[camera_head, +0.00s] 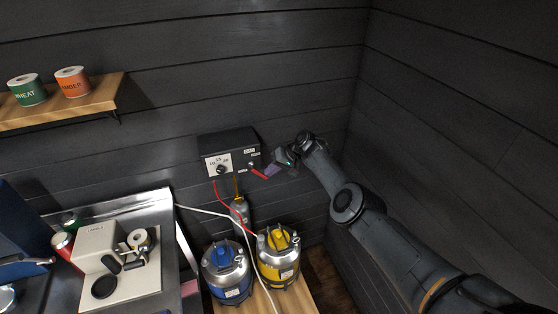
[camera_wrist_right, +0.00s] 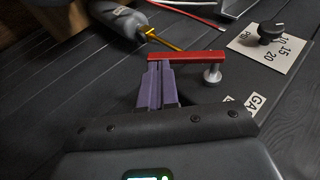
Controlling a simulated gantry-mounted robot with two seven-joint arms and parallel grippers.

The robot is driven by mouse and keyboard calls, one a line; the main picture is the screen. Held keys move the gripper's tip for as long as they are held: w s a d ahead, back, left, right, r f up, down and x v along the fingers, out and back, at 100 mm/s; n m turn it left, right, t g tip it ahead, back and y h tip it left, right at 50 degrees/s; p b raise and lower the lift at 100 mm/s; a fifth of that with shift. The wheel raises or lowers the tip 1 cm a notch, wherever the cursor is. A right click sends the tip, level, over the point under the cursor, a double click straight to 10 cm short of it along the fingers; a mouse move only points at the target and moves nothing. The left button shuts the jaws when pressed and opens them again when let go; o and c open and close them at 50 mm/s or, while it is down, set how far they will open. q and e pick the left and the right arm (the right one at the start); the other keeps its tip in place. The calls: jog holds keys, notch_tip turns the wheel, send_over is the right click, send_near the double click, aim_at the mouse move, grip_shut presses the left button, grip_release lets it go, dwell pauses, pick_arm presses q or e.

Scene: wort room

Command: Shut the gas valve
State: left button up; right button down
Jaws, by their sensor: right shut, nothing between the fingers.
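The gas valve's red lever (camera_head: 259,173) sits at the right end of the dark gas box (camera_head: 231,142) on the back wall. In the head view it slants down to the right from its pivot. In the right wrist view the red lever (camera_wrist_right: 195,57) runs left from its grey stem (camera_wrist_right: 212,74). My right gripper (camera_head: 270,170) is shut and empty. Its purple fingers (camera_wrist_right: 160,72) are at the lever's free end, touching or very close; I cannot tell which. My left gripper is not in view.
A dial (camera_head: 221,169) is on the box's front. A grey gas cylinder (camera_head: 240,212) stands below with red and white hoses. A blue keg (camera_head: 227,270) and a yellow keg (camera_head: 279,258) stand underneath. A wooden shelf (camera_head: 100,98) with two tins is at upper left.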

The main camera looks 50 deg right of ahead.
aim_at(267, 178)
jog(key=shift+w+a+f+b, duration=0.2)
jog(key=shift+a+f+b, duration=0.25)
jog(key=shift+f+b, duration=0.3)
jog(key=shift+w+a+f+b, duration=0.2)
jog(key=shift+a+f+b, duration=0.3)
jog(key=shift+f, duration=0.35)
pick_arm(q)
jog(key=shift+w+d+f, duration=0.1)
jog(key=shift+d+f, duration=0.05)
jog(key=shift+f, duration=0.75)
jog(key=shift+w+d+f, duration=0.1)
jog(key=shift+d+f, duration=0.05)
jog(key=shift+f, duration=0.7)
pick_arm(e)
jog(key=shift+w+a+f, duration=0.2)
jog(key=shift+a+f, duration=0.05)
jog(key=shift+f, duration=0.05)
pick_arm(q)
jog(key=shift+b, duration=0.3)
pick_arm(e)
jog(key=shift+a, duration=0.1)
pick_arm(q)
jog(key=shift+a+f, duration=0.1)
